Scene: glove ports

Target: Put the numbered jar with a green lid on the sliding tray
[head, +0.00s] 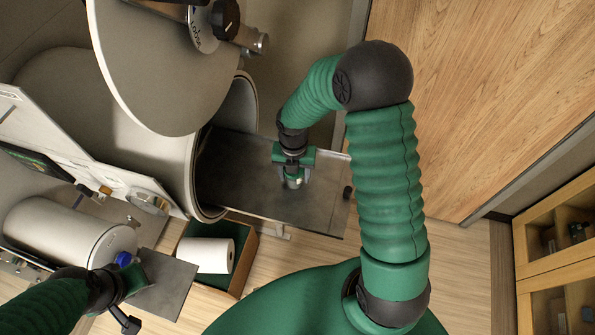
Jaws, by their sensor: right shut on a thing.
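The sliding tray (235,175) is a dark grey plate that reaches out of the open round chamber (205,205). My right gripper (293,180) is over the right part of the tray, pointing down. It is shut on a small pale jar (293,184). The gripper hides the jar's lid and most of its body, so I cannot read a number or see the lid's colour. I cannot tell whether the jar touches the tray. My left gripper (128,290) is at the lower left, and its fingers are not clear. A blue-capped thing (123,259) is beside it.
The large round door (150,60) hangs open above the tray. A smaller cylinder (70,240) and a second dark plate (165,285) are at lower left. A box (245,250) with a white roll (205,255) stands on the floor. A wooden cabinet (560,250) is at right.

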